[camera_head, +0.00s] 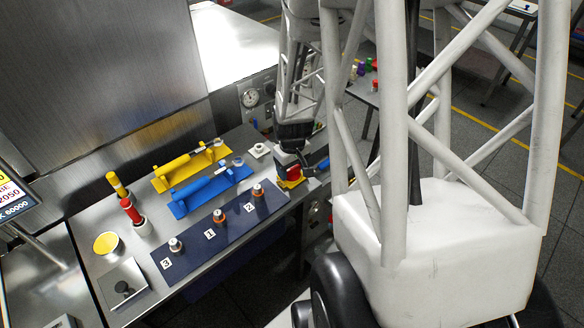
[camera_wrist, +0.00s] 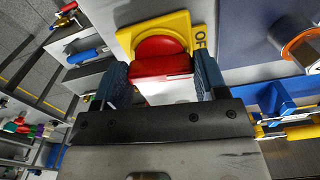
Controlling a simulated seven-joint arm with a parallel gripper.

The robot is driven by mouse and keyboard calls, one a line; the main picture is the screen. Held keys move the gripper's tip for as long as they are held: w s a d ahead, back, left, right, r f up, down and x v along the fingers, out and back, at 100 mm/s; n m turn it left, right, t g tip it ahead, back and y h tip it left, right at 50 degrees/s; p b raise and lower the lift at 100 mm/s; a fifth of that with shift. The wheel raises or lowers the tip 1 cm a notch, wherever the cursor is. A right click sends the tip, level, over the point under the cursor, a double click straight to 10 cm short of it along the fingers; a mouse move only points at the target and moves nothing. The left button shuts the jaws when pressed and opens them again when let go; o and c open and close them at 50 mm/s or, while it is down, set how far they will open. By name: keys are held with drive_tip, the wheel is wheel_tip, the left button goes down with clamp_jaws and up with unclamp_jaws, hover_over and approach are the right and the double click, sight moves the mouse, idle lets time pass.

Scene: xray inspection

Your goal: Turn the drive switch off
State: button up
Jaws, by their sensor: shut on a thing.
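The drive switch is a red knob on a yellow plate; in the wrist view the red knob (camera_wrist: 161,58) is at top centre. Its yellow plate (camera_wrist: 127,38) carries black letters, of which "OF" shows at its right edge. In the head view the yellow plate (camera_head: 291,184) shows at the right end of the bench, under my wrist. My gripper (camera_wrist: 161,77) has one dark blue finger on each side of the red handle and is shut on it. In the head view my gripper (camera_head: 291,155) largely hides the knob.
A dark blue panel (camera_head: 190,258) with numbered knobs lies left of the switch. Blue (camera_head: 212,189) and yellow (camera_head: 187,170) handled fixtures sit behind it. Red (camera_head: 131,212) and yellow-black (camera_head: 116,184) cylinders stand at the left. A gauge (camera_head: 249,97) is behind.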

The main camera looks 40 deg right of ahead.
sight(292, 169)
drive_tip(key=shift+n, duration=0.6)
drive_tip(key=o, duration=0.9)
drive_tip(key=shift+o, duration=0.2)
drive_tip(key=shift+r, duration=3.95)
